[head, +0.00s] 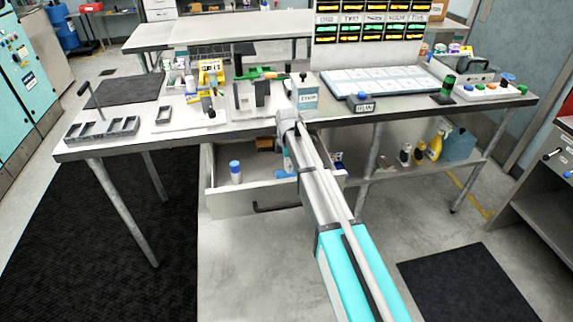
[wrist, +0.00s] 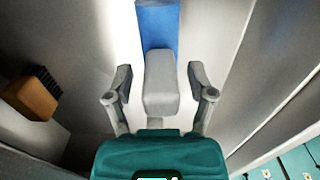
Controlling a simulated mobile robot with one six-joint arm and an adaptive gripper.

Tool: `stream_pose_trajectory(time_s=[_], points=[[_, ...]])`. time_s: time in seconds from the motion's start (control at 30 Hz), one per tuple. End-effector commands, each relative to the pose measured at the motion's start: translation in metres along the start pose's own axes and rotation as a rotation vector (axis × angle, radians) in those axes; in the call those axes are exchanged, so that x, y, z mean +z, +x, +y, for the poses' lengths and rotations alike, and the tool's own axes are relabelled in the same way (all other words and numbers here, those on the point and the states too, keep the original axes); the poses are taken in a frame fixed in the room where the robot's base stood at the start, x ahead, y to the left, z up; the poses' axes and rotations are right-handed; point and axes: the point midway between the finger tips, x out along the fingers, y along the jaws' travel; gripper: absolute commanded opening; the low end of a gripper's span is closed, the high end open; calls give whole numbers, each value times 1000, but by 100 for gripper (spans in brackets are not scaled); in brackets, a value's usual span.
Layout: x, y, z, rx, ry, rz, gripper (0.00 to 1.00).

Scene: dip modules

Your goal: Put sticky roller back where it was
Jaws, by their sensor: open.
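My gripper (wrist: 160,77) is open, with one finger on each side of a thing with a light grey block end and a blue part (wrist: 157,22), which looks like the sticky roller. Gaps show between it and both fingers. In the head view my gripper (head: 288,162) reaches down into the open drawer (head: 222,200) under the workbench, mostly hidden by my arm. A blue patch (head: 282,174) shows beside it there, likely the same thing.
A white bottle with a blue cap (head: 235,173) stands in the drawer's left part. A wooden brush with dark bristles (wrist: 33,95) lies left of my gripper. The workbench top (head: 215,122) above carries several tools and boxes. A shelf with bottles (head: 420,152) is at the right.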

Motion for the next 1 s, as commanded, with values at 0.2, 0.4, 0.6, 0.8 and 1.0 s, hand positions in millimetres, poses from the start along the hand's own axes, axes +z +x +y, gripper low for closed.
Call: stream_pose_trajectory(time_s=[0.2,0.4,0.6,0.8,1.0], points=[[0,-8,0,0,0,0,70],[0,-22,0,0,0,0,70],[0,-39,0,0,0,0,70],[0,-55,0,0,-1,0,70],[-1,-71,0,0,-1,0,70]])
